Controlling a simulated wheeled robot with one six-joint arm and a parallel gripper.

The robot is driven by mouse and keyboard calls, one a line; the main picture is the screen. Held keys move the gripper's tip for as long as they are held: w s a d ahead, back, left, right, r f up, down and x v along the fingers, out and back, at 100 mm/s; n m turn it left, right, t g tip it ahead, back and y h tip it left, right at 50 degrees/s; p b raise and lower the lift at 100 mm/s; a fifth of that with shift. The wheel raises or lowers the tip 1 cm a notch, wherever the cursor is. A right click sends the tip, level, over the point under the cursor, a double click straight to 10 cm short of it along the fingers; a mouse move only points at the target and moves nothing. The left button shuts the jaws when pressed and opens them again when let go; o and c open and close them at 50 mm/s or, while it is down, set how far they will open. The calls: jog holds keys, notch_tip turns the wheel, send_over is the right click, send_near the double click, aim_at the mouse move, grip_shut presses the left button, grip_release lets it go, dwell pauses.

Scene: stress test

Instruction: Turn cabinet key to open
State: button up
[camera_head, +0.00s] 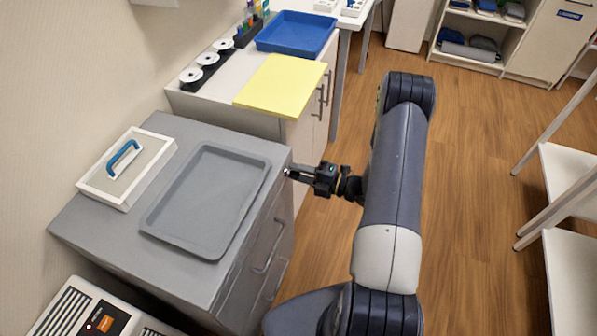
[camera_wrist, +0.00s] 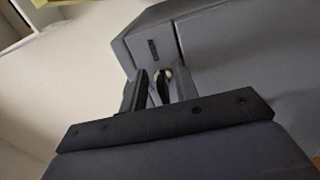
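The grey cabinet (camera_head: 256,148) stands at the left with its front facing my arm. My gripper (camera_head: 288,173) is at the cabinet's upper front, near its far corner. In the wrist view, the cabinet front (camera_wrist: 225,50) fills the upper right. A small dark key-like piece (camera_wrist: 163,92) with a pale round lock (camera_wrist: 163,73) behind it shows between the fingers of my gripper (camera_wrist: 162,82). The fingers are apart, one on each side of the piece, with visible gaps. In the head view the key cannot be made out.
On the cabinet lie a grey tray (camera_head: 207,196) and a white-framed lid (camera_head: 100,185) with a blue handle. A yellow board (camera_head: 282,85) and a blue tray (camera_head: 296,32) are on the counter beyond. Cabinet pull handles (camera_head: 268,248) stick out below my gripper.

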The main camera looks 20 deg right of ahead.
jog(key=v, duration=1)
jog(key=shift+s+d+b, duration=0.15)
jog(key=shift+d+b, duration=0.1)
jog(key=shift+b, duration=0.1)
jog(key=x, duration=1.1)
jog(key=shift+p, duration=0.4)
jog(key=shift+s+d, duration=0.1)
jog(key=shift+d, duration=0.05)
